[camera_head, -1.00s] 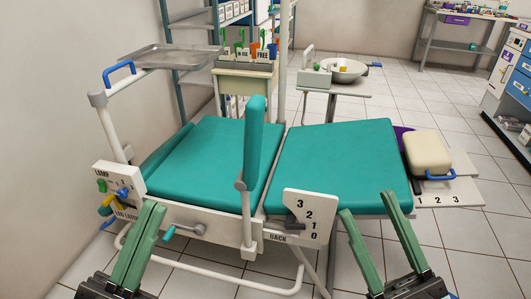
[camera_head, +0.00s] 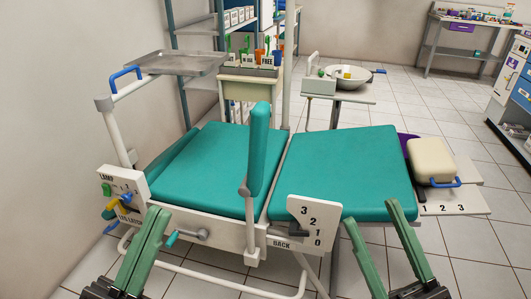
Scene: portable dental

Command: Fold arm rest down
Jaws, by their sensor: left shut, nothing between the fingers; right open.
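The near arm rest (camera_head: 259,148) is a teal pad standing upright on a pale post at the near side of the dental chair. Its pivot (camera_head: 245,190) shows at the pad's lower end. On the far left side, another teal pad (camera_head: 170,162) lies low along the seat edge. My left gripper (camera_head: 164,213) is shut and empty, below and left of the upright arm rest, close to the teal crank handle. My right gripper (camera_head: 368,215) is open and empty, in front of the chair's right cushion, right of the number plate.
The teal seat (camera_head: 213,165) and right cushion (camera_head: 345,170) are bare. A number plate (camera_head: 313,222) with a dark lever, a crank handle (camera_head: 185,234) and a lever panel (camera_head: 122,190) line the near side. A metal tray (camera_head: 170,61) stands at the back left.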

